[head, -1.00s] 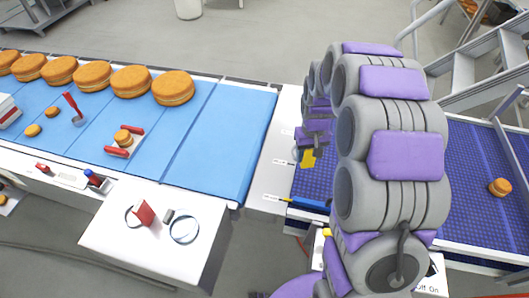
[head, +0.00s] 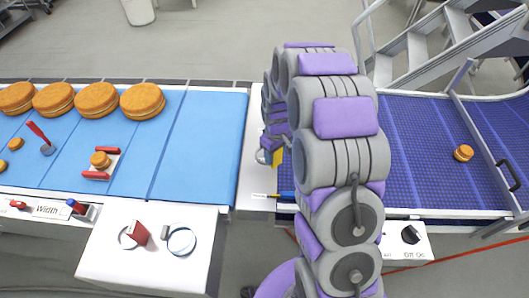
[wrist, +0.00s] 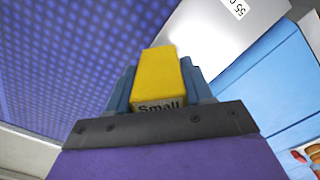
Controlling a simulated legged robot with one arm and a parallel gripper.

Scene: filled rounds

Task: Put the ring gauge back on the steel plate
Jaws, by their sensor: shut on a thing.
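My gripper (head: 276,150) is shut on a yellow block marked "Small" (wrist: 165,80), which looks like the handle of a ring gauge. A thin silvery curve (head: 263,156) shows beside it in the head view, perhaps its ring. The wrist view hides the ring. The pale steel plate (head: 253,180) lies between the light blue belt and the purple belt; it also shows in the wrist view (wrist: 215,38). My gripper is at the plate's right side, near the purple belt's edge. I cannot tell whether the gauge touches the plate.
A white table (head: 150,270) carries a ring with a red block (head: 140,233) and a ring with a grey block (head: 181,241). Several buns (head: 97,99) lie on the blue belt (head: 200,150). One small bun (head: 463,153) sits on the purple belt (head: 420,150).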

